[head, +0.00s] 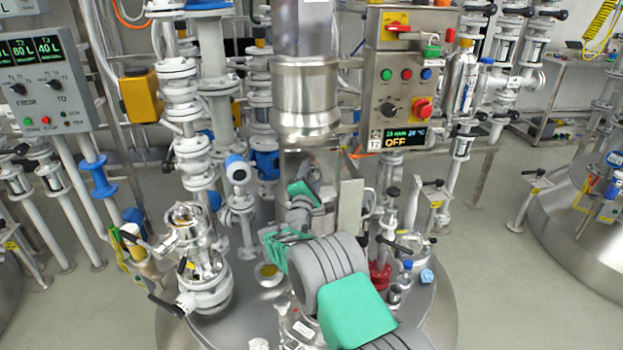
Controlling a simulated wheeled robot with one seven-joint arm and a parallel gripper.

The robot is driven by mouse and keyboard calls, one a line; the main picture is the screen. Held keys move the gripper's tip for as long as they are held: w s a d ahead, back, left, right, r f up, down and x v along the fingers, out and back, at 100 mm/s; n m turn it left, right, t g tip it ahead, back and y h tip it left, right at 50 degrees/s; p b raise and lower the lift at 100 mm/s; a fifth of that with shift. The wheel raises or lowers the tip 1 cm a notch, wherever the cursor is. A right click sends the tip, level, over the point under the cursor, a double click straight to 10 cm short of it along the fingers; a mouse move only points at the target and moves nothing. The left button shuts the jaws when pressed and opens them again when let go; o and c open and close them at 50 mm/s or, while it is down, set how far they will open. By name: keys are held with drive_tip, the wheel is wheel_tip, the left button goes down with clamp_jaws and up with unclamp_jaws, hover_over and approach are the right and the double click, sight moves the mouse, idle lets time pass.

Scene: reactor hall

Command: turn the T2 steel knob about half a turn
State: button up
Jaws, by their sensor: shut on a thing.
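My gripper (277,248), with green ribbed fingers, is low in the middle of the head view, over the domed steel vessel lid (243,318). My thick grey and green arm comes in from the lower right and covers much of this area. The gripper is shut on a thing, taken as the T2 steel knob. The knob is hidden behind the fingers and wrist, so its shape and angle cannot be read. A grey and green shape above the fingers looks like a reflection in the shiny steel column.
A control box (405,80) with coloured buttons and a display reading OFF stands behind at right. A grey panel (45,83) with litre displays is at far left. White pipes, a glass-topped fitting (190,232) and a red-based fitting (380,275) crowd the lid.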

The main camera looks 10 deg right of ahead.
sight(310, 176)
drive_tip(key=shift+f+m+g+b, duration=0.1)
drive_tip(key=shift+m+g+b, duration=0.8)
drive_tip(key=shift+m, duration=1.6)
drive_tip(key=o, duration=1.3)
drive_tip(key=shift+c, duration=0.2)
drive_tip(key=v, duration=0.7)
drive_tip(key=shift+s+a, duration=0.15)
drive_tip(key=shift+s, duration=0.2)
